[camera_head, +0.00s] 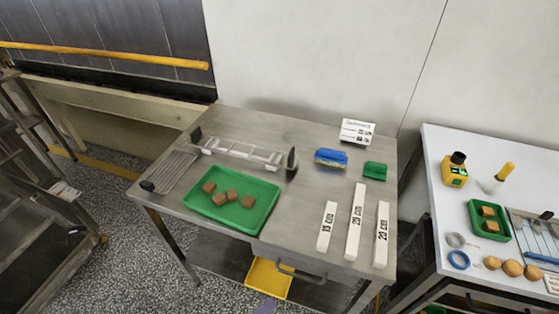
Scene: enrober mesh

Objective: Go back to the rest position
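Neither of my grippers shows in the head view, and I see no arm over the table. A steel table (308,142) stands in the middle of the view. A green tray (258,184) on it holds several brown blocks (232,195). Behind the tray is a rack with light bars (240,151) between dark end plates, and a wire mesh (172,172) lies at the left.
Three white length bars (355,220) lie at the table's right front. A blue item (331,157), a green block (375,170) and a white sign (357,131) are behind them. A yellow bin (269,279) is below. A white side table (437,160) stands at right.

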